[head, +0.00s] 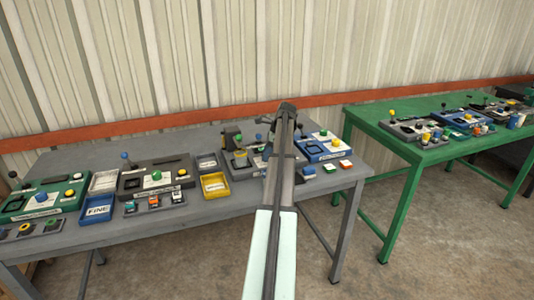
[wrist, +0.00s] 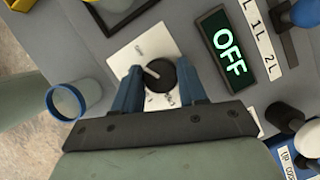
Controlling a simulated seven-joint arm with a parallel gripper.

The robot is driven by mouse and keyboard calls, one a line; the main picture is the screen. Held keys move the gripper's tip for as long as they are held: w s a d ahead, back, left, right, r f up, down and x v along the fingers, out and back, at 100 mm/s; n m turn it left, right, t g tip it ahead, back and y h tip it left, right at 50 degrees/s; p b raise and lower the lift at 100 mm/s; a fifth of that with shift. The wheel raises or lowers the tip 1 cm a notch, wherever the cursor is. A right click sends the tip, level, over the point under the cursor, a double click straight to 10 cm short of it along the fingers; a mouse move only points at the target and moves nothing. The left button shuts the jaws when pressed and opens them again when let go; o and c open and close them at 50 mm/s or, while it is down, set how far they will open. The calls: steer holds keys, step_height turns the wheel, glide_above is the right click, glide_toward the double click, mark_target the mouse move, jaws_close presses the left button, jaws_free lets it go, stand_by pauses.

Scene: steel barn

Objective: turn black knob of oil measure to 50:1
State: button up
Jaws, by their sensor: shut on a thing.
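In the wrist view the black knob (wrist: 161,76) of the oil measure stands on a white dial card (wrist: 146,44). Its pale pointer line points to the upper left of the picture. Small print shows above the knob and below it between my fingers, too small to read surely. My gripper (wrist: 160,84) has its two blue fingers on either side of the knob and is shut on it. In the head view my arm covers the knob and the gripper's fingertips.
An OFF display (wrist: 227,52) and a strip marked 1L, 2L (wrist: 262,38) lie right of the knob. The grey table (head: 222,211) holds several other devices; a green table (head: 425,154) stands right.

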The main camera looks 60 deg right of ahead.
steer(key=n+y, duration=0.1)
steer(key=n, duration=0.1)
steer(key=n+g, duration=0.1)
steer(key=n, duration=0.2)
steer(key=shift+w+d+n+y, duration=0.1)
steer(key=shift+d+n+y, duration=0.05)
steer(key=shift+n+y, duration=0.2)
steer(key=shift+n+g+y, duration=0.45)
steer(key=shift+n+g, duration=0.35)
steer(key=shift+n, duration=1.35)
steer(key=o, duration=1.1)
steer(key=shift+c, duration=0.2)
